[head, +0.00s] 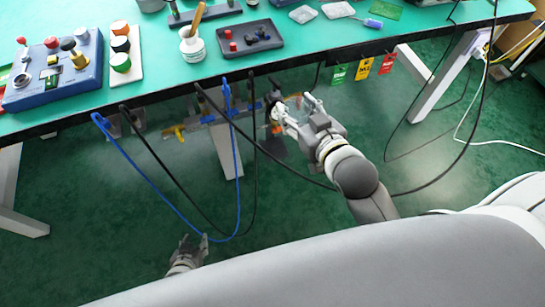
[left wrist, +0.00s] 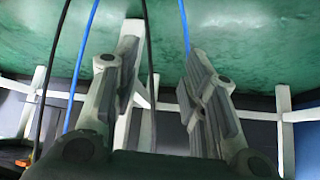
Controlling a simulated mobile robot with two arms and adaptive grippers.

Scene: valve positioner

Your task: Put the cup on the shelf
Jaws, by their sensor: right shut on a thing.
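My right gripper (head: 288,110) is at the front edge of the green table, slightly below the top. It is shut on a small dark thing (head: 272,98), mostly hidden by the fingers; I cannot tell if this is the cup. My left gripper (head: 192,248) hangs low over the floor, left of the blue cable loop. In the left wrist view its two fingers (left wrist: 158,65) stand apart with nothing gripped between them. A white cup-like pot (head: 192,47) with a wooden-handled tool stands on the table. No shelf can be made out with certainty.
Black and blue cables (head: 240,165) hang in loops from the table edge, near both grippers. A blue control box (head: 55,75), a dark tray (head: 243,42) and a block with coloured caps (head: 121,55) sit on the table (head: 310,45). Coloured tags (head: 363,69) hang at the edge.

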